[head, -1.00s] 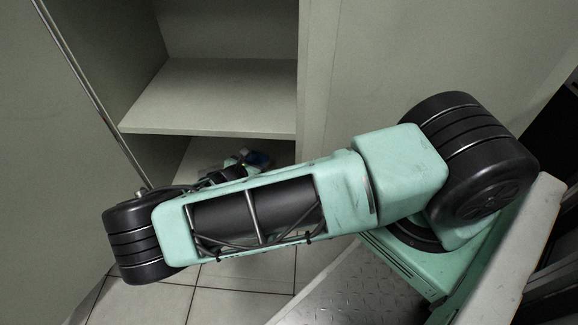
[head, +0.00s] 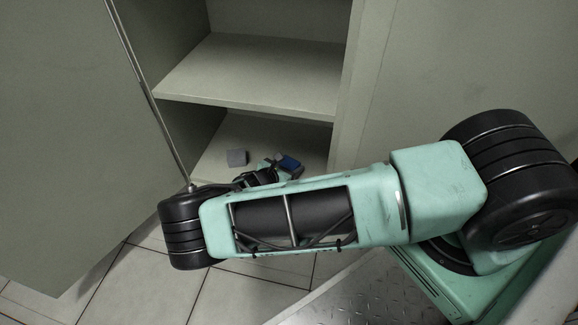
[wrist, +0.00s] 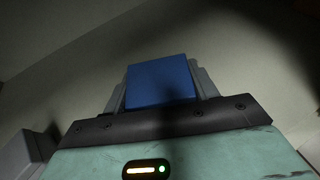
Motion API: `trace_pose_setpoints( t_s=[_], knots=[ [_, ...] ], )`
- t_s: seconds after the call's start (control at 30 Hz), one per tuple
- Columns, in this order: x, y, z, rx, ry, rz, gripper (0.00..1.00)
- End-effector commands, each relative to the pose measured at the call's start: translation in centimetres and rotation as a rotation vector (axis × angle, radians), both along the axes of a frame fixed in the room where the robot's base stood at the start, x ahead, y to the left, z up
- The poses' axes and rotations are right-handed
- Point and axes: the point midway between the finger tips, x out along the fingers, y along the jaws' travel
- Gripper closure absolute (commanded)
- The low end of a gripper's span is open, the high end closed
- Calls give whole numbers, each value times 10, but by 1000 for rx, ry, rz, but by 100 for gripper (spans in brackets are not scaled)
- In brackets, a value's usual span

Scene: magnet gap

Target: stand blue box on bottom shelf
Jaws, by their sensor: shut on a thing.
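The blue box (head: 289,162) is inside the lower compartment of the cabinet, over the bottom shelf (head: 213,170). My gripper (wrist: 160,90) is shut on the blue box, with a grey finger on either side of it. The blue face of the box (wrist: 160,80) fills the space between the fingers in the wrist view. In the head view my forearm hides part of the gripper and the shelf's front. I cannot tell whether the box touches the shelf.
A grey box (head: 236,157) stands on the bottom shelf to the left of my gripper. A middle shelf (head: 250,78) lies above. The open cabinet door (head: 65,150) is at the left, close to my arm. The tiled floor (head: 145,280) in front is bare.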

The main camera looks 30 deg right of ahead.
Motion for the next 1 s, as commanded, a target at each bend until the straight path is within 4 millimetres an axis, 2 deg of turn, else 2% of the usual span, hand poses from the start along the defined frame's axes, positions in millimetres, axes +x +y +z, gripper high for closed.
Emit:
trace_pose_setpoints(
  t_s=[0.03,0.1,0.47,0.63,1.0],
  knots=[
    [0,0,-2,0,0,-1,39],
    [0,0,-1,0,0,0,20],
    [0,1,3,0,0,1,20],
    [-8,22,15,2,0,3,20],
    [-35,85,42,1,0,1,20]
  ],
)
